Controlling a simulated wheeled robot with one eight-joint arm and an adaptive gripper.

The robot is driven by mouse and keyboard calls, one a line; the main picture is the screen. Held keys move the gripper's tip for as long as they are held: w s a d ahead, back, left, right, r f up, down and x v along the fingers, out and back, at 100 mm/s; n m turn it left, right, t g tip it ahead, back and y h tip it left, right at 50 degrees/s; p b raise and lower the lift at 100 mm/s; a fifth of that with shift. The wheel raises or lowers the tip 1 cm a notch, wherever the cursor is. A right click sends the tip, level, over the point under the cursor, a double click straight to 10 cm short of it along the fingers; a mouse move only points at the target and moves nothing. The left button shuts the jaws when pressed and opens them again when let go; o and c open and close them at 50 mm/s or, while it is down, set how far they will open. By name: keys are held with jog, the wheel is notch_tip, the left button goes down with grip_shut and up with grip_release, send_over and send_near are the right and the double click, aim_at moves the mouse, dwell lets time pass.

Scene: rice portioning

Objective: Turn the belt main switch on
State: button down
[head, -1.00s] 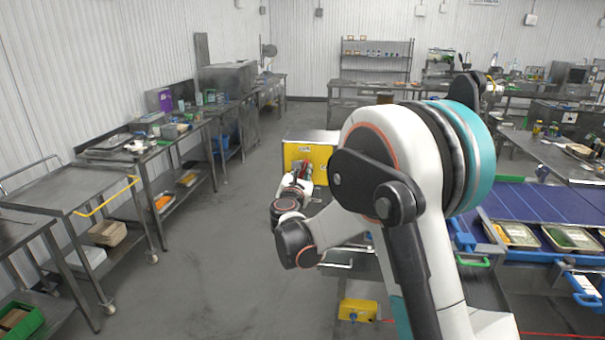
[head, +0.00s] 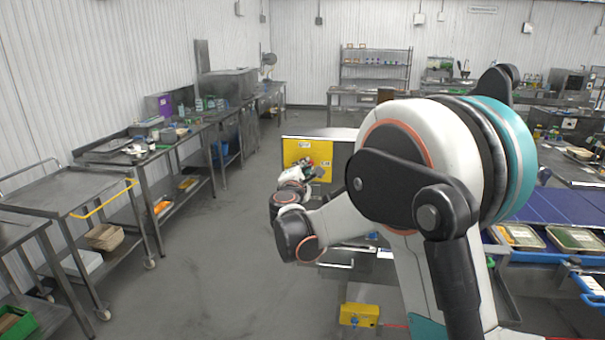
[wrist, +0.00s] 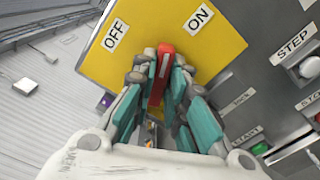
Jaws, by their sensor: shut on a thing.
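The belt main switch is a red handle (wrist: 167,62) on a yellow plate (wrist: 222,52) with an OFF label (wrist: 115,36) and an ON label (wrist: 199,18). In the wrist view the handle's end points between the two labels. My gripper (wrist: 163,68) is shut on the red handle, with its teal-padded fingers on both sides of it. The handle's base is partly hidden by the fingers. In the head view the yellow plate (head: 296,150) is on the face of a grey cabinet, and my gripper (head: 317,173) is at its lower part.
Beside the plate are a STEP button (wrist: 308,68) and a green START button (wrist: 260,148). A small yellow box (head: 359,315) is low in front. A cart (head: 70,188) and tables line the left wall. The floor between is clear.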

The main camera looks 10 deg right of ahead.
jog(key=m+b, duration=0.1)
jog(key=m, duration=0.3)
jog(key=shift+f+m, duration=0.15)
jog(key=shift+m, duration=0.25)
dwell(0.4)
jog(key=c, duration=1.6)
grip_release()
jog(key=v, duration=1.2)
